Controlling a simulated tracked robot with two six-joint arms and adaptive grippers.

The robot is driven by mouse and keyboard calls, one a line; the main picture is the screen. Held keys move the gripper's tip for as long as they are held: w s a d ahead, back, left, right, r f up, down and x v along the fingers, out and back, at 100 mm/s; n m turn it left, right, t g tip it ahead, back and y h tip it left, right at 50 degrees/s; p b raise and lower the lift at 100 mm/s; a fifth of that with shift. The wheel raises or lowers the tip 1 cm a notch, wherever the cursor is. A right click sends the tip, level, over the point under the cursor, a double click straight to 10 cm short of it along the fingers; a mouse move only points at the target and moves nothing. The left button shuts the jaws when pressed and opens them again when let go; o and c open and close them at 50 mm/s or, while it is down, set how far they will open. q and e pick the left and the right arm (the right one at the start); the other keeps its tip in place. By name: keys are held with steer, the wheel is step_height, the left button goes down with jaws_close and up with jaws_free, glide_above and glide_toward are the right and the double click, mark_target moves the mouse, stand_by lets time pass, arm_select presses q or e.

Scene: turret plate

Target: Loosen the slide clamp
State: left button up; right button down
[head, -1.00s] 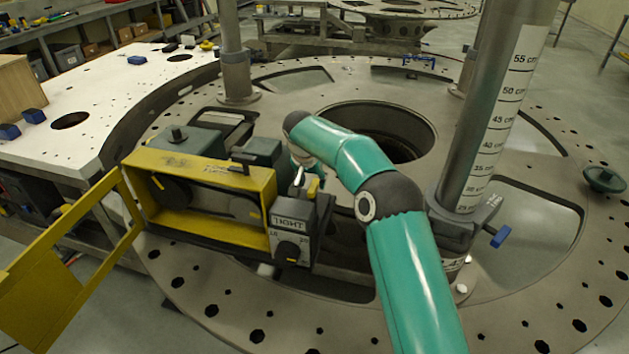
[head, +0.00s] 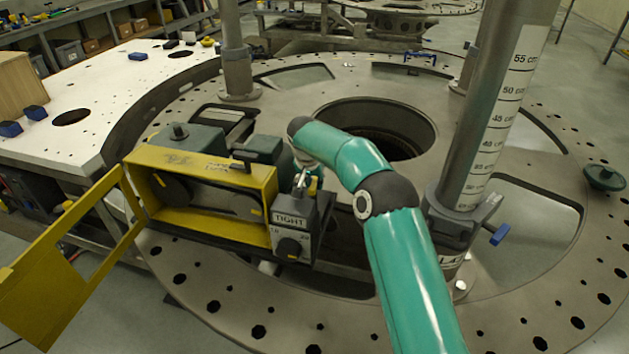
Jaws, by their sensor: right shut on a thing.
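A yellow open-fronted housing (head: 200,229) sits on the round plate, with dark rollers or pads inside. At its right end is a dark grey block with a label reading TIGHT (head: 290,219) and a black knob (head: 289,248) below it. A small metallic lever with a yellow part (head: 311,187) stands just behind this block. My right gripper (head: 303,173) reaches down there from behind and is shut on what looks like this lever. The wrist and the housing hide most of the fingers. Which part is the slide clamp itself I cannot tell. My left gripper is not in view.
A grey post with a centimetre scale (head: 505,110) rises at the right, its collar carrying a blue handle (head: 500,234). A yellow door (head: 70,270) hangs open at the left. The plate (head: 400,85) has a large central hole. A white table (head: 90,100) stands left.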

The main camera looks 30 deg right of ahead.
steer(key=shift+n, duration=0.5)
steer(key=shift+n+t+y+b, duration=0.3)
steer(key=shift+n+t+b, duration=0.1)
steer(key=shift+n, duration=0.2)
steer(key=shift+r+n+y, duration=0.1)
steer(key=shift+n+y, duration=0.3)
steer(key=shift+n, duration=0.8)
steer(key=n+t+y+p, duration=0.1)
steer(key=n, duration=0.2)
steer(key=shift+d+r+n, duration=0.1)
steer(key=shift+d+n, duration=0.05)
steer(key=shift+n, duration=0.15)
steer(key=n+y+p, duration=0.1)
steer(key=n, duration=0.2)
steer(key=shift+d+n+y, duration=0.1)
steer(key=shift+n+y, duration=0.2)
steer(key=shift+y, duration=0.1)
steer(key=n+y, duration=0.1)
steer(key=n, duration=0.1)
steer(key=shift+n+p, duration=0.3)
steer(key=shift+p, duration=0.05)
steer(key=shift+d+n+g+y, duration=0.1)
steer(key=shift+n+g+y, duration=0.4)
steer(key=shift+n, duration=1.4)
